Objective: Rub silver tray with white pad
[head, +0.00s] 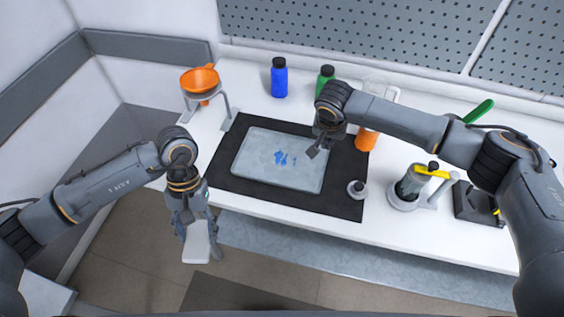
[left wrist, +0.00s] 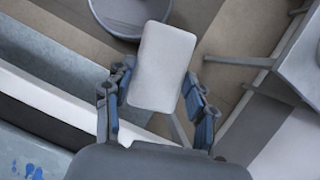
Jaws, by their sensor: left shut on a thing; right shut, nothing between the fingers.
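The silver tray (head: 252,172) lies flat on a black mat (head: 342,198) on the white table, with several blue marks near its middle. My left gripper (head: 198,236) is shut on the white pad (head: 197,250), held out in front of the table's front edge, apart from the tray. In the left wrist view the white pad (left wrist: 162,68) sticks out beyond the fingers, over the floor; blue marks show at the lower left corner. My right gripper (head: 314,152) is shut and empty over the tray's right end; whether it touches the tray cannot be told.
An orange funnel on a stand (head: 200,80) is at the back left. Blue (head: 279,78) and green (head: 325,76) bottles stand behind the mat. An orange container (head: 366,139) is beside my right gripper.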

